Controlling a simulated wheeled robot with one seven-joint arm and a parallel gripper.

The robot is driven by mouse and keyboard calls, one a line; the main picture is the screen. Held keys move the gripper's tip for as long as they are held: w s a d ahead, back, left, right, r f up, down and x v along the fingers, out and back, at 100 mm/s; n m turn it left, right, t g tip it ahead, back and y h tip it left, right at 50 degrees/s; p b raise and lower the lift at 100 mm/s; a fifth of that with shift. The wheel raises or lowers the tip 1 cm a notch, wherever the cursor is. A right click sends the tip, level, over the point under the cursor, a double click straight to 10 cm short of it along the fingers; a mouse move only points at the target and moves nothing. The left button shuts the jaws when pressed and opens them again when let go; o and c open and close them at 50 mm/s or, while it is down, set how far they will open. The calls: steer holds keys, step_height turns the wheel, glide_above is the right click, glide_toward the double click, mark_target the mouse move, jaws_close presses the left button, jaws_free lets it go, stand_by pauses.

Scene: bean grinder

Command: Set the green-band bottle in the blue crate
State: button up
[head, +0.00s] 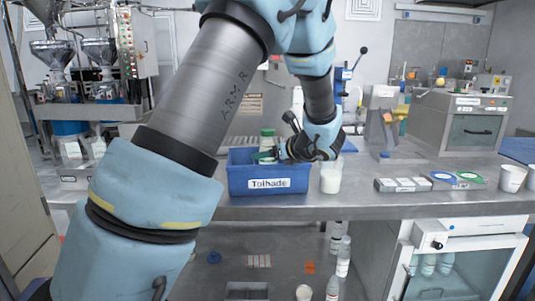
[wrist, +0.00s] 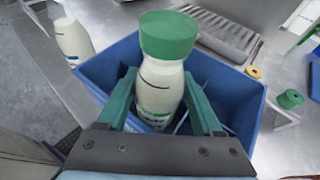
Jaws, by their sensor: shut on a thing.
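The blue crate (head: 241,182), labelled "Tolhade", stands on the steel counter; its rim and walls fill the middle of the wrist view (wrist: 112,72). A white bottle with a green cap (wrist: 160,82) is upright between the green fingers of my gripper (wrist: 160,108), which are shut on its body. The bottle is inside the crate's outline, and in the head view its top (head: 267,138) shows above the crate. Its base is hidden, so I cannot tell whether it touches the crate floor. A green band is partly visible low on the body.
A white cup (head: 512,178) is near the right edge.

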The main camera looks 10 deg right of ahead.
steer(key=shift+f, duration=0.2)
steer(key=o, duration=1.3)
steer(key=shift+r+p, duration=0.35)
steer(key=shift+r, duration=0.2)
steer(key=v, duration=1.2)
steer(key=s+a+f+n+g+h, duration=0.2)
steer(key=s+a+f+n+g, duration=0.1)
steer(key=a+n, duration=0.5)
steer(key=s+a+f+n+g+h, duration=0.2)
steer(key=s+a+f+n+g, duration=0.2)
steer(key=a+n, duration=0.5)
steer(key=s+a+f+n+g+h, duration=0.2)
steer(key=a+f+n, duration=0.4)
steer(key=a+n, duration=0.3)
steer(key=shift+s+n+g+h+b, duration=0.35)
steer(key=shift+s+n+g, duration=0.35)
steer(key=shift+s+n, duration=0.85)
steer(key=shift+w, duration=0.15)
